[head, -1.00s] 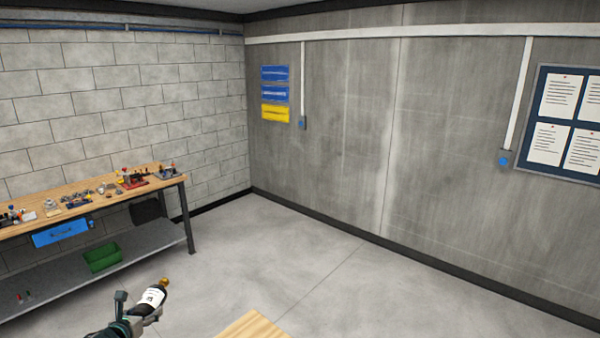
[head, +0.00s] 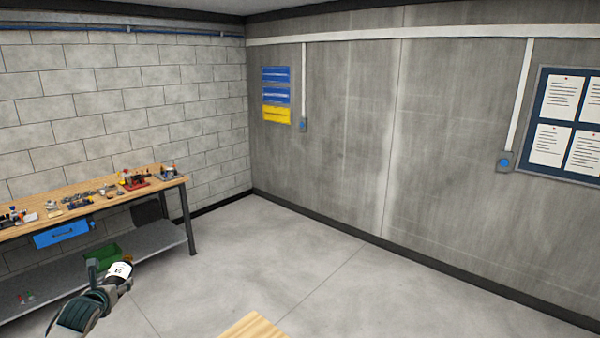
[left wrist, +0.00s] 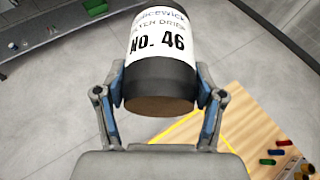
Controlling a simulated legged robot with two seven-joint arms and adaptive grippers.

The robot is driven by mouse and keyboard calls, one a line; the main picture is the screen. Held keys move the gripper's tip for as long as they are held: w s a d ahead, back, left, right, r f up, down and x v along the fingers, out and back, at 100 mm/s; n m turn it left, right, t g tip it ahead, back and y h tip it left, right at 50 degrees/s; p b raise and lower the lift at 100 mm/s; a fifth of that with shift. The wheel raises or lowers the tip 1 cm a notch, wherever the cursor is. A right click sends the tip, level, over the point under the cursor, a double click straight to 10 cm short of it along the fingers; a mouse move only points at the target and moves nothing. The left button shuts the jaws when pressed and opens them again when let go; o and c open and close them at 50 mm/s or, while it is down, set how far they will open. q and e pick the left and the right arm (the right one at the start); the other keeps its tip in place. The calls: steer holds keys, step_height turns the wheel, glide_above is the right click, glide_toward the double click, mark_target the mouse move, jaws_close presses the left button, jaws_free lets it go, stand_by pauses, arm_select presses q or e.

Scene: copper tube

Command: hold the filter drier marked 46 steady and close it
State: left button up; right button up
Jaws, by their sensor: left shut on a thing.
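The filter drier (head: 121,270) is a dark cylinder with a white label, at the lower left of the head view. In the left wrist view the drier (left wrist: 161,60) fills the upper middle, and its label reads "No. 46". My left gripper (head: 108,276) is shut on the drier. In the left wrist view the gripper's fingers (left wrist: 160,88) press on it from both sides. My right gripper is in neither view.
A wooden workbench (head: 60,203) with small parts, a blue drawer (head: 61,234) and a green bin (head: 100,254) stands at the left wall. A wooden table corner (head: 253,327) shows at the bottom; the left wrist view shows a yellow line and coloured pieces (left wrist: 276,152) there. Open floor lies between.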

arm_select(q)
steer(key=shift+s+a+r+y, duration=0.2)
steer(key=shift+a+y, duration=0.1)
steer(key=shift+a, duration=0.2)
steer(key=s+a+f+n+g+y, duration=0.4)
steer(key=a+f+n+y, duration=0.25)
steer(key=a, duration=0.25)
steer(key=s+a+f+n+g+y, duration=0.15)
steer(key=s+f+n+g, duration=0.35)
steer(key=f, duration=0.5)
steer(key=d+r+m+t+h, duration=0.1)
steer(key=d+m+t+h, duration=0.55)
steer(key=d, duration=1.75)
steer(key=s+d+f+m+t+h, duration=0.2)
steer(key=s+d+m+h, duration=0.3)
steer(key=d, duration=0.6)
steer(key=s+d+f+m+t, duration=0.1)
steer(key=s+d+f+m, duration=0.15)
steer(key=s+d, duration=0.55)
step_height(320, 180, down, 9)
steer(key=w+d+b, duration=0.1)
steer(key=d+b, duration=0.1)
steer(key=b, duration=0.7)
steer(key=shift+w+d+r, duration=0.2)
steer(key=shift+d, duration=0.15)
